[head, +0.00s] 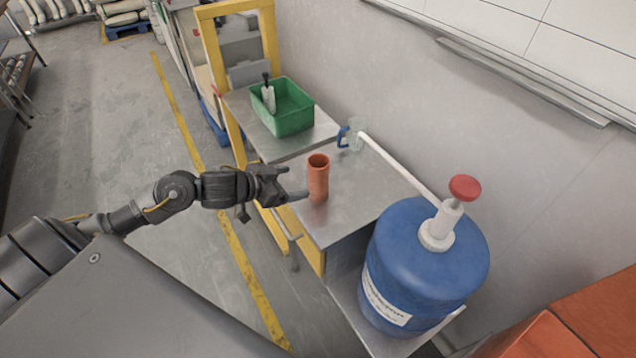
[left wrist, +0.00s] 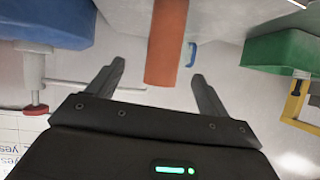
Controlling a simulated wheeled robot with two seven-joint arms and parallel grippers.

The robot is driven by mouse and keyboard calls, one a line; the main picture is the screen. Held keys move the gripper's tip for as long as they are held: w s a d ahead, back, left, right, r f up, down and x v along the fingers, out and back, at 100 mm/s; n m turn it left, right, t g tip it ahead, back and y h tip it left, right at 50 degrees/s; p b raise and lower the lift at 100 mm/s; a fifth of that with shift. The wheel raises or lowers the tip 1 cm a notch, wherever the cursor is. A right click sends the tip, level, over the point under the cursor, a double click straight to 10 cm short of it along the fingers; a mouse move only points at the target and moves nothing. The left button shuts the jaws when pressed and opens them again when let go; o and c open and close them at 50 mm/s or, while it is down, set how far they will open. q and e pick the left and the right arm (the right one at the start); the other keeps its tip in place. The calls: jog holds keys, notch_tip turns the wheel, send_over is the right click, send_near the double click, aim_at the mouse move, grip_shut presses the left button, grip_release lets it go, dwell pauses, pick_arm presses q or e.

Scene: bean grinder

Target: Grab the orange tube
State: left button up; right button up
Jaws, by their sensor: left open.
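The orange tube (head: 318,180) stands upright on the metal table, its open top facing up. My left gripper (head: 297,182) is open and empty, close at the left of the tube, with its fingers pointing toward it. One fingertip reaches the tube's left edge in the head view. In the left wrist view, which is upside down, the tube (left wrist: 166,42) lies between the lines of the two open fingers (left wrist: 157,70). I cannot tell whether it is touched. My right gripper is not in view.
The metal table (head: 352,205) also bears a clear jug (head: 356,134) with a blue handle behind the tube. A green bin (head: 290,108) stands on a raised surface farther back. A large blue barrel (head: 425,262) with a red-topped pump (head: 464,188) stands at the right front.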

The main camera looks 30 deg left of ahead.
aim_at(308, 170)
pick_arm(q)
jog(key=shift+h, duration=0.4)
jog(key=w, duration=0.3)
jog(key=w+d, duration=0.1)
jog(key=w, duration=0.1)
jog(key=shift+w+f+p, duration=0.15)
jog(key=shift+w+p, duration=0.05)
jog(key=shift+p, duration=0.1)
jog(key=shift+p+x, duration=0.65)
jog(key=shift+x, duration=1.95)
jog(key=shift+s+d, duration=0.1)
jog(key=shift+s, duration=0.05)
jog(key=shift+c, duration=0.2)
jog(key=shift+c, duration=1.2)
jog(key=c, duration=1.2)
jog(key=shift+o, duration=0.2)
